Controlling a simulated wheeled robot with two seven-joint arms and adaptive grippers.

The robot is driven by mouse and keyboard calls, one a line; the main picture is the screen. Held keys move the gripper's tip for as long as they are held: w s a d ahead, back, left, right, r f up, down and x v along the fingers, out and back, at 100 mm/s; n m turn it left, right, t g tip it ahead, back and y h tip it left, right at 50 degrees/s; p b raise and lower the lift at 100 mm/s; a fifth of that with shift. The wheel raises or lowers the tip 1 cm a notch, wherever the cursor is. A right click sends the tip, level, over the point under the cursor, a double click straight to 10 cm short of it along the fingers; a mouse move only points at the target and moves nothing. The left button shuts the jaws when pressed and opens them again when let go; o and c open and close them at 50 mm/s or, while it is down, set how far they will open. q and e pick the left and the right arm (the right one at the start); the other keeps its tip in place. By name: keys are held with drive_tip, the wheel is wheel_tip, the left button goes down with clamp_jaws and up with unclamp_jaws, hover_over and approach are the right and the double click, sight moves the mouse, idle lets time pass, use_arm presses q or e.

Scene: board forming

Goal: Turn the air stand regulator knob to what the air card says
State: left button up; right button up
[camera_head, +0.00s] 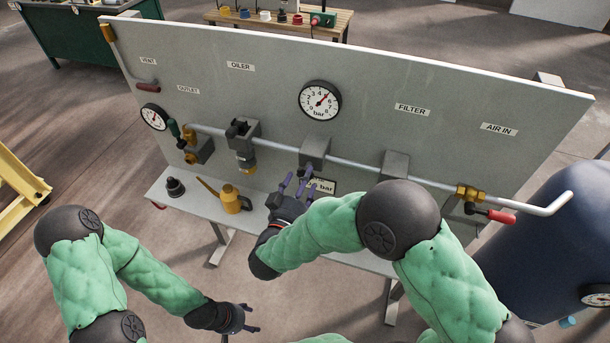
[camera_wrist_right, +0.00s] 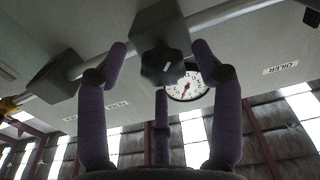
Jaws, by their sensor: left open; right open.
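The regulator block (camera_head: 314,151) sits on the grey pipe in the middle of the panel, below a round bar gauge (camera_head: 320,100) whose needle points to the upper right. In the right wrist view the dark lobed regulator knob (camera_wrist_right: 166,66) faces the camera and bears a pale mark. My right gripper (camera_head: 296,184) is open just below the regulator. Its purple fingers are spread around the knob's outline, with no clear contact. The air card (camera_head: 326,186) stands behind the fingers; "bar" shows, its number partly hidden. My left gripper (camera_head: 246,318) is open and empty at the lower left.
A yellow oil can (camera_head: 231,199) and a dark fitting (camera_head: 175,187) stand on the shelf to the left. An oiler (camera_head: 243,142) and a filter block (camera_head: 394,165) flank the regulator. A red-handled valve (camera_head: 490,213) and blue tank (camera_head: 555,240) are right.

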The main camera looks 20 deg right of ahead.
drive_tip(key=shift+x, duration=1.25)
drive_tip(key=shift+s, duration=0.1)
drive_tip(key=c, duration=1.1)
drive_tip(key=shift+f, duration=0.1)
drive_tip(key=shift+c, duration=0.2)
